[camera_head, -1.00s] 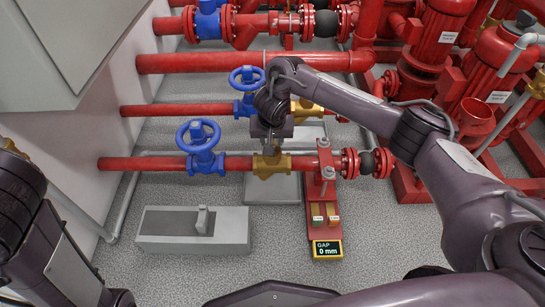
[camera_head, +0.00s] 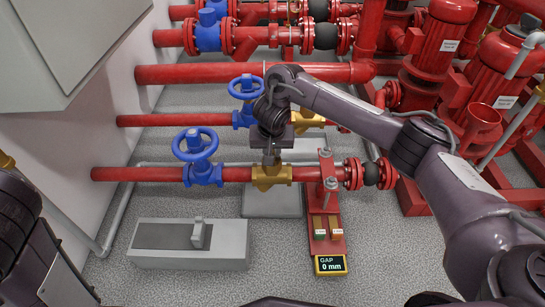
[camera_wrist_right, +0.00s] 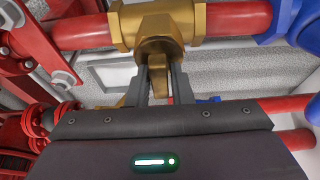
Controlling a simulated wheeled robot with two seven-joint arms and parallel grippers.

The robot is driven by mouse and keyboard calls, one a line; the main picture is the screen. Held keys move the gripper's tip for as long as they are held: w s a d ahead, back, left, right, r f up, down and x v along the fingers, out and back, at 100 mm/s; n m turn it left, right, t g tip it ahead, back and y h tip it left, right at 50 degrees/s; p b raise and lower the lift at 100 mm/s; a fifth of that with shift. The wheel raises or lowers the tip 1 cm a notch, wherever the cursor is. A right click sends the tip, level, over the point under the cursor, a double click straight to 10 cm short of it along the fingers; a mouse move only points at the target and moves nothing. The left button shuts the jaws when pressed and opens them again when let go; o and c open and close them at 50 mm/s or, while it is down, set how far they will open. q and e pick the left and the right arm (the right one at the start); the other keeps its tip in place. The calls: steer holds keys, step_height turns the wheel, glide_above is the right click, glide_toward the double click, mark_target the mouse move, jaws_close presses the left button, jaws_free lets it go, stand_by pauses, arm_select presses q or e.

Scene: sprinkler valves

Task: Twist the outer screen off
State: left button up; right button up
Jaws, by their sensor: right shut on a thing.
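A brass fitting (camera_head: 272,176) sits in the front red pipe, between a blue handwheel valve (camera_head: 198,156) and a red flange set. It also fills the top of the right wrist view (camera_wrist_right: 160,22). My right gripper (camera_head: 270,156) comes from above and is at the fitting. In the right wrist view the fingers (camera_wrist_right: 161,85) are shut on the brass branch of the fitting, just below its round boss. The fingers hide part of the branch, and I cannot make out a separate outer screen. My left arm shows at the lower left; its gripper is out of view.
A red stand (camera_head: 328,215) beside the fitting has a display (camera_head: 330,264) reading GAP 0 mm. Behind are another blue valve (camera_head: 246,88), a second brass fitting (camera_head: 307,120) and red pumps (camera_head: 440,45).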

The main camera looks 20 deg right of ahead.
steer(key=shift+s+f+n+y+p, duration=0.1)
steer(key=shift+s+n+y+p, duration=0.05)
steer(key=shift+n+p, duration=0.35)
steer(key=shift+s+f+n+y+p, duration=0.15)
steer(key=shift+n+p, duration=0.2)
steer(key=shift+n, duration=0.25)
jaws_close()
steer(key=shift+w+f+n, duration=0.1)
steer(key=shift+n, duration=0.4)
